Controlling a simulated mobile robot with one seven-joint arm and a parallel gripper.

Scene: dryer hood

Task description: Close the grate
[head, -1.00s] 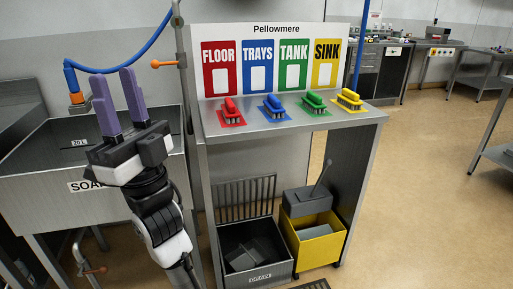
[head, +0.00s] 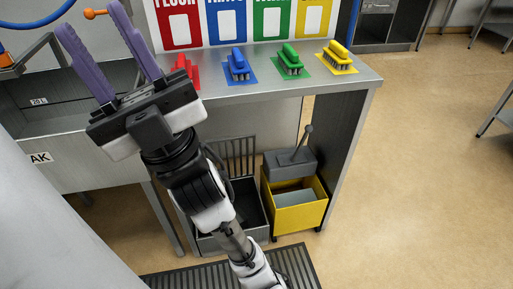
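A dark barred grate (head: 232,155) stands upright at the back edge of an open grey drain box (head: 257,231) on the floor under the steel table. The box is open on top, and my arm hides part of it and of the grate's left side. My gripper (head: 91,18) is raised at the upper left, with its two purple fingers pointing up and spread apart with nothing between them. It is above and to the left of the grate, well apart from it.
A yellow mop bucket (head: 298,212) with a grey wringer stands right of the box. Brushes sit on the steel table (head: 330,82) above. A sink (head: 75,165) is at the left. A slatted floor grating (head: 295,262) lies in front.

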